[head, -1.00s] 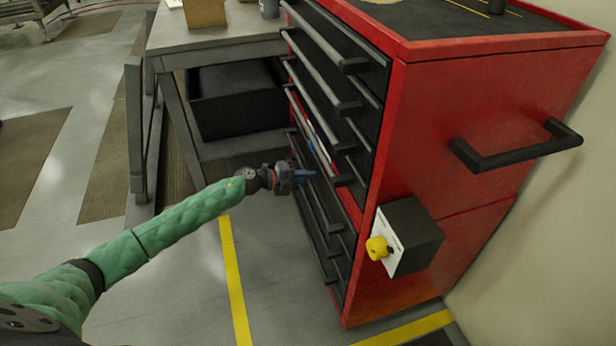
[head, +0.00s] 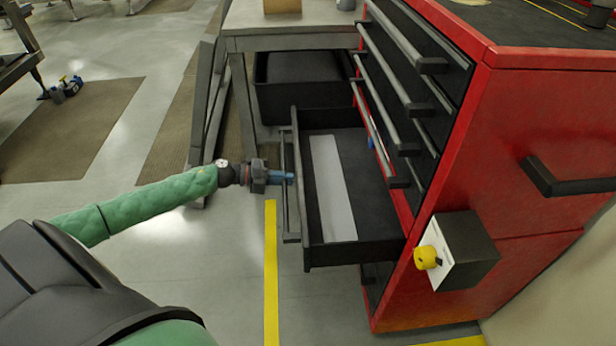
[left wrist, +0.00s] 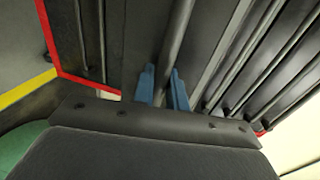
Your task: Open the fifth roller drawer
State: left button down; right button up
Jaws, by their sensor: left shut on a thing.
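A red roller cabinet (head: 530,140) stands at the right with a stack of black drawers that have long dark bar handles. One lower drawer (head: 352,248) is pulled well out to the left, and a pale flat strip (head: 333,190) lies in it. My left gripper (head: 288,177) is at that drawer's handle (head: 291,238), shut on the bar. In the left wrist view the blue fingers (left wrist: 162,88) sit on either side of the handle bar (left wrist: 178,35). The drawers above it look closed. My right gripper is not in view.
A yellow knob (head: 426,257) on a box sticks out from the cabinet's side. A workbench (head: 290,42) with a black bin (head: 300,95) under it stands behind the open drawer. The floor in front, with a yellow line (head: 271,290), is clear.

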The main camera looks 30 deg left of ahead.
pick_arm(q)
jog(key=f+p+v, duration=0.1)
jog(key=f+v, duration=0.1)
jog(key=v, duration=0.7)
jog(key=shift+a+r, duration=0.2)
jog(key=shift+a, duration=0.15)
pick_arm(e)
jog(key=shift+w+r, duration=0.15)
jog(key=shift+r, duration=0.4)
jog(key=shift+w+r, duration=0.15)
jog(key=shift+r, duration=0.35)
pick_arm(q)
jog(key=c, duration=1.5)
grip_release()
jog(key=shift+s, duration=0.2)
jog(key=v, duration=0.7)
jog(key=shift+s+a, duration=0.2)
jog(key=shift+a, duration=0.15)
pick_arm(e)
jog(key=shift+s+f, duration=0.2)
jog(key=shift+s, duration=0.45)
